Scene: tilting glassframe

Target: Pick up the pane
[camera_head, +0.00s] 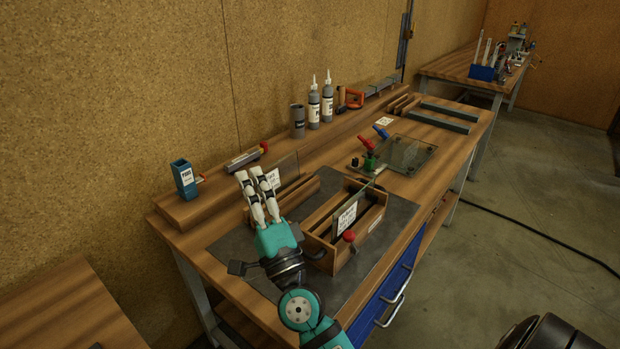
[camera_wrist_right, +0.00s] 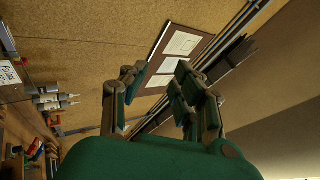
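A clear pane with a white label (camera_head: 271,178) stands on edge in a slotted wooden rack (camera_head: 299,191) on the bench. Another labelled sheet (camera_head: 345,218) stands in a wooden box frame (camera_head: 349,262) with a red knob, on the dark mat. A flat clear glass plate (camera_head: 410,152) lies farther back, beside red, blue and green handled parts. My right gripper (camera_head: 252,178) is over the mat's left part, in front of the rack and partly hiding it. Its fingers are apart and empty in the right wrist view (camera_wrist_right: 158,78). My left gripper is out of view.
A blue holder (camera_head: 185,179), a dark cylinder (camera_head: 298,121) and two bottles (camera_head: 320,102) stand on the raised back ledge along the cork wall. Grey rails (camera_head: 442,117) lie at the bench's far end. The mat's front-left part is bare.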

